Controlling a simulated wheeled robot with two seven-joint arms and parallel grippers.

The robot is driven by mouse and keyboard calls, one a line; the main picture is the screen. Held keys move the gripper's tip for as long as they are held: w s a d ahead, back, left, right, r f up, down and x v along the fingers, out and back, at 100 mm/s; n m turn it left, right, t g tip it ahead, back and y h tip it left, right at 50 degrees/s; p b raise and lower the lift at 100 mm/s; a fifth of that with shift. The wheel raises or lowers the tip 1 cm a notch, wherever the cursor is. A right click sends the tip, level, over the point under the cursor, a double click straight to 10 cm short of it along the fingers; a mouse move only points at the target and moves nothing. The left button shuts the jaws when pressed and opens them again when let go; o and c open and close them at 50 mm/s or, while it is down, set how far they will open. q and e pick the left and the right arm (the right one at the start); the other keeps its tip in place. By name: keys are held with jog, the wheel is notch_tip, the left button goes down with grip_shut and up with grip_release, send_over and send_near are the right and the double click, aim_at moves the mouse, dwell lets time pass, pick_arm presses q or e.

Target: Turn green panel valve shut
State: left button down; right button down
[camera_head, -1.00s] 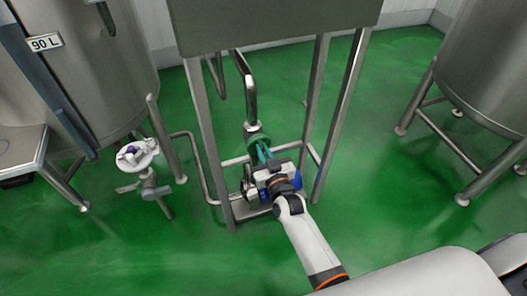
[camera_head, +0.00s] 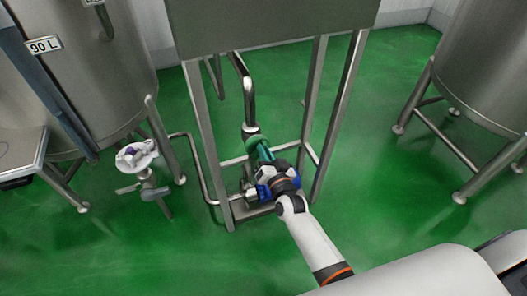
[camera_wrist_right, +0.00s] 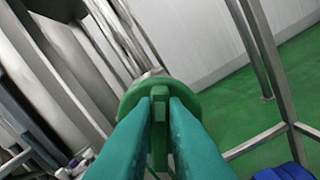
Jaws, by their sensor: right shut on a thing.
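The green panel valve (camera_head: 256,141) sits on the steel pipe below the panel, between the legs of the frame. In the right wrist view its round green body (camera_wrist_right: 190,94) fills the middle, with a narrow green handle (camera_wrist_right: 159,125) standing between the fingers. My right gripper (camera_head: 265,155) has its teal fingers at the valve, and they also show in the right wrist view (camera_wrist_right: 160,112), shut on the handle from both sides. My left gripper is not in view.
The steel panel frame (camera_head: 198,130) stands around the valve, its legs close on both sides of my right gripper. A steel tank (camera_head: 95,75) marked 90 L is at left, with a white funnel-like fitting (camera_head: 136,155) near it. Another tank (camera_head: 485,75) stands at right. Green floor (camera_head: 390,190) is open between.

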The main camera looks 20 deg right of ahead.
jog(key=m+b, duration=0.1)
jog(key=m, duration=0.2)
jog(key=f+m, duration=0.1)
jog(key=m, duration=0.3)
jog(key=d+m+b, duration=0.1)
jog(key=m, duration=0.3)
jog(key=shift+f+b, duration=0.25)
jog(key=shift+b, duration=0.05)
jog(key=shift+a+m, duration=0.1)
jog(key=shift+m, duration=0.3)
jog(key=c, duration=1.5)
grip_release()
jog(key=shift+o, duration=0.2)
jog(key=shift+s, duration=0.1)
jog(key=s, duration=1.1)
jog(key=shift+s+d, duration=0.25)
jog(key=shift+s, duration=0.15)
